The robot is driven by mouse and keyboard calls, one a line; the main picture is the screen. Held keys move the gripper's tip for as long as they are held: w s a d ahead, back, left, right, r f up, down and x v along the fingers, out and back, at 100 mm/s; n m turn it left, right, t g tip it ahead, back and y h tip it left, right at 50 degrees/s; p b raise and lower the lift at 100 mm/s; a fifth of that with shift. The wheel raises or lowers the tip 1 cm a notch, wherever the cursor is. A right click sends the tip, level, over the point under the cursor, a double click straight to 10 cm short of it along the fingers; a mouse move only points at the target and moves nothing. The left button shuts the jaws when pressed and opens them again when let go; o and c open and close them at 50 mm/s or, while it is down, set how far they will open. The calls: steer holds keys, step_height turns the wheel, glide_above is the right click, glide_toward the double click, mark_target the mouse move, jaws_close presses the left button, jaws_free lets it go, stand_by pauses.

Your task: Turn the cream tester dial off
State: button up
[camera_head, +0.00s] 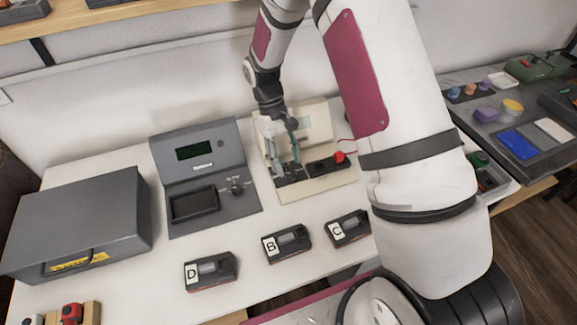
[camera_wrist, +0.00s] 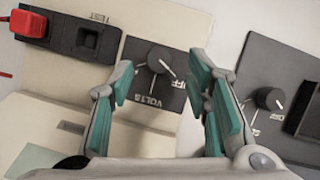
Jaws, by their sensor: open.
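The cream tester (camera_head: 310,130) stands at the back of the white table, and its panel (camera_wrist: 60,100) fills the left of the wrist view. Its black dial (camera_wrist: 160,60) sits on a dark plate lettered VOLTS and OFF. My gripper (camera_wrist: 165,90) is open, with teal pads on either side of the dial in the picture; contact cannot be seen. In the head view my gripper (camera_head: 286,158) hangs over the tester and hides the dial.
A grey tester (camera_head: 190,150) with its own dial (camera_wrist: 270,98) stands close on the left. Modules D (camera_head: 210,271), B (camera_head: 287,244) and C (camera_head: 348,228) lie in front. A grey box (camera_head: 80,215) stands left.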

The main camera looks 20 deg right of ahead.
steer(key=v, duration=0.9)
